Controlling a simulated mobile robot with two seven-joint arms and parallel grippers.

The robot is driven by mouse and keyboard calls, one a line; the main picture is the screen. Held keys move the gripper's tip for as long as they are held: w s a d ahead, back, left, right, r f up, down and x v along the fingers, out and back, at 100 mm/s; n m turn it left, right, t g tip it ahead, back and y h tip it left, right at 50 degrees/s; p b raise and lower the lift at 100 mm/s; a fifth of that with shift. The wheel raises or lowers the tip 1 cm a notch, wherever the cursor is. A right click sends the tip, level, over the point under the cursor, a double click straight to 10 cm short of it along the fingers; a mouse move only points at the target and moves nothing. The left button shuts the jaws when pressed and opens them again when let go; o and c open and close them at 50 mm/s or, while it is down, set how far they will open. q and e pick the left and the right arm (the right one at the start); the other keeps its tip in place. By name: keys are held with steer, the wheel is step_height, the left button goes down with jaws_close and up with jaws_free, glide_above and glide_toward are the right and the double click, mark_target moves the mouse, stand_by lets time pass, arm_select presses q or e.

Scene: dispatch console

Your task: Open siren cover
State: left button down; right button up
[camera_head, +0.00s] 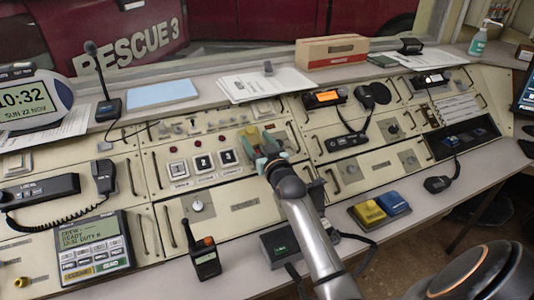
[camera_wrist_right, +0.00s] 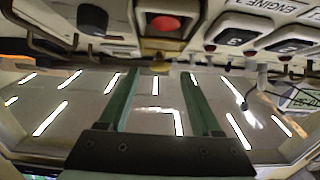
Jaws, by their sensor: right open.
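My right gripper (camera_head: 262,146) is over the middle of the console, with its green fingers apart and nothing seen between them. In the right wrist view the open gripper (camera_wrist_right: 160,76) points toward a yellowish housing around a red button (camera_wrist_right: 164,23). This seems to be the siren control; a small yellow tab (camera_wrist_right: 161,67) shows near the fingertips. In the head view a yellow part (camera_head: 249,132) shows beside the fingers, partly hidden by them. I cannot tell whether a clear cover lies over the button. My left gripper is not in view.
Numbered white-framed buttons (camera_head: 203,162) lie left of the gripper. A black radio (camera_head: 205,258) stands on the front ledge. A yellow box (camera_head: 367,213) and a blue box (camera_head: 394,203) lie at the right front. Papers (camera_head: 266,84) and a cardboard box (camera_head: 332,51) are on the back shelf.

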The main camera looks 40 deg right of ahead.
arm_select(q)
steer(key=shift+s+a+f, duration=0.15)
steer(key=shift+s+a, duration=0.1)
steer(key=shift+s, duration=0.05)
arm_select(e)
steer(key=v, duration=0.9)
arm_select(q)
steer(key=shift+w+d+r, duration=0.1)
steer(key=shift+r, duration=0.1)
arm_select(e)
steer(key=shift+w, duration=0.1)
